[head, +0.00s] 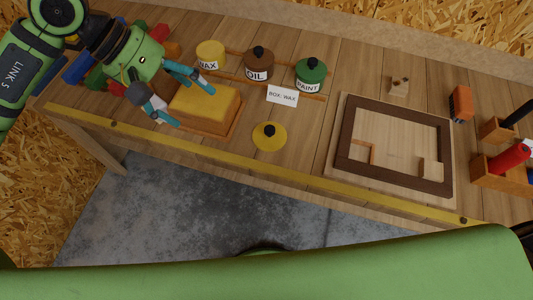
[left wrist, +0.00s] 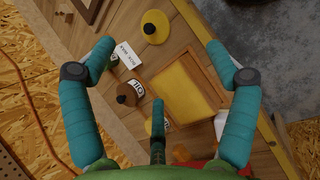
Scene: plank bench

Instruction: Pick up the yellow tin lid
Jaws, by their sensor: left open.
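The yellow tin lid (head: 269,136) is a flat round disc with a black knob, lying on the plank bench in front of the white "BOX: WAX" card. In the left wrist view the lid (left wrist: 155,28) is at the top, beyond my fingertips. My left gripper (head: 192,102) is open and empty, above the yellow block and to the left of the lid. Its spread teal fingers also show in the left wrist view (left wrist: 160,47). The yellow WAX tin (head: 210,54) stands at the back and shows no knob on top. My right gripper is not in view.
A yellow-topped wooden block (head: 205,107) stands between my left gripper and the lid. The brown OIL tin (head: 259,64) and green PAINT tin (head: 310,74) stand behind the card (head: 283,95). A dark-framed tray (head: 343,150) is to the right. Bench around the lid is clear.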

